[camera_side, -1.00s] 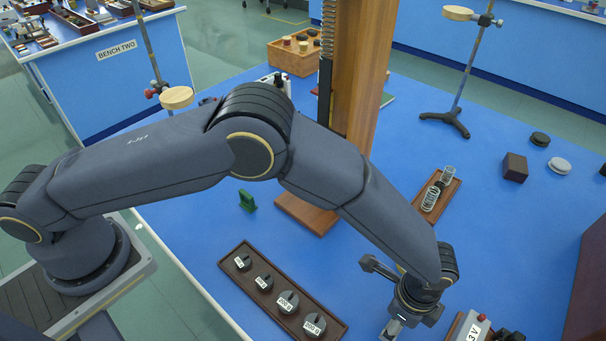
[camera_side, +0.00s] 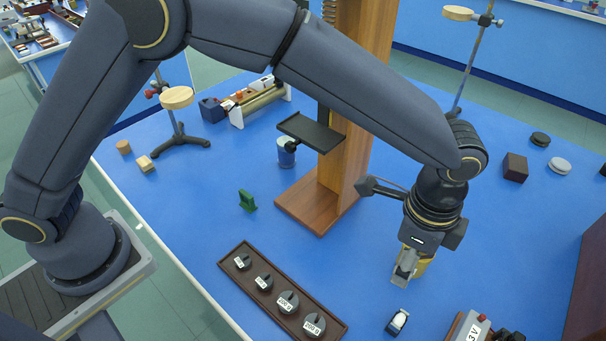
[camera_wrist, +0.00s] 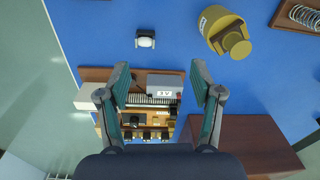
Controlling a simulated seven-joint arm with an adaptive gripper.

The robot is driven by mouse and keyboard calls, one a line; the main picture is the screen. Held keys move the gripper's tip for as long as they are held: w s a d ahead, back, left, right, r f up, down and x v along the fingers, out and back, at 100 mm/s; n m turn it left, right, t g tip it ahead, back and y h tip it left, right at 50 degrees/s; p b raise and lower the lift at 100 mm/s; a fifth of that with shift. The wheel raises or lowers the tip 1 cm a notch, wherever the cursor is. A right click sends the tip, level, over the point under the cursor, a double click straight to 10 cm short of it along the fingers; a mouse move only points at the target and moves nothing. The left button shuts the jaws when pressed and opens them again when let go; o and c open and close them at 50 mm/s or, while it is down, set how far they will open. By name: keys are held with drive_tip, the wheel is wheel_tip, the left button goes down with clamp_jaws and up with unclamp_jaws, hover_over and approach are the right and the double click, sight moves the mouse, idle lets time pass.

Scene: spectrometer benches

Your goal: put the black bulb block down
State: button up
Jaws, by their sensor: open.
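The black bulb block (camera_side: 397,322), a small black block with a white bulb on top, stands on the blue bench near the front in the side view. It also shows in the wrist view (camera_wrist: 145,39), upper left of centre, with nothing touching it. My gripper (camera_side: 404,272) is above the bench, higher than the block and apart from it. In the wrist view the two fingers of my gripper (camera_wrist: 160,82) are spread wide with nothing held between them.
A brass cylinder (camera_wrist: 222,28) stands near the block, partly behind my gripper in the side view. A dark weight tray (camera_side: 247,275) lies to the left. A 3 V supply unit (camera_side: 474,330) is to the right. Blue bench around the block is bare.

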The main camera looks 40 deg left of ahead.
drive_tip(key=a+r+n+t, duration=0.1)
drive_tip(key=a+r+n, duration=0.3)
drive_tip(key=a+r, duration=0.6)
drive_tip(key=a+r+n+t, duration=0.2)
drive_tip(key=a+r+n, duration=0.3)
drive_tip(key=a, duration=0.8)
drive_tip(key=s+a+r+n+t, duration=0.1)
drive_tip(key=s+a+n, duration=0.6)
drive_tip(key=s+a, duration=0.7)
drive_tip(key=shift+a+r+n+t, duration=0.35)
drive_tip(key=shift+a+t, duration=0.1)
drive_tip(key=shift+t, duration=0.15)
drive_tip(key=shift+o, duration=0.4)
